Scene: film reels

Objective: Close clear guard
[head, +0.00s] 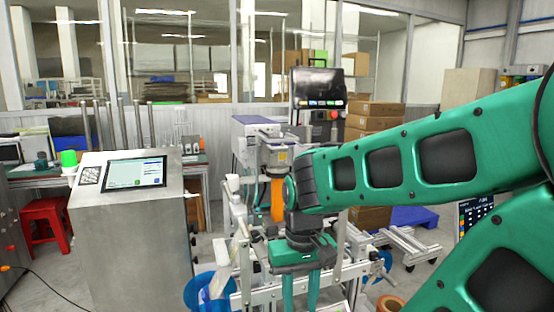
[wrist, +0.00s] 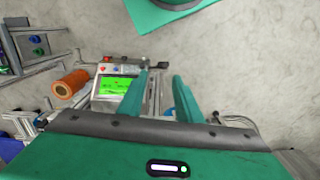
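I cannot pick out the clear guard with certainty in either view. A pale, partly see-through panel (head: 222,265) hangs at the left side of the metal-framed machine (head: 262,298) in the head view; I cannot tell whether it is the guard. My gripper (head: 300,292) points down over the machine, its two green fingers apart. In the wrist view my gripper (wrist: 160,80) is open, with nothing visibly held; part of the metal frame shows behind the gap. My arm hides much of the machine's right side.
An orange roll (head: 277,200) sits on the machine, left of my gripper. A steel cabinet with a touchscreen (head: 136,173) stands at the left, a red stool (head: 46,222) beyond it. Cardboard boxes (head: 372,122) stand behind.

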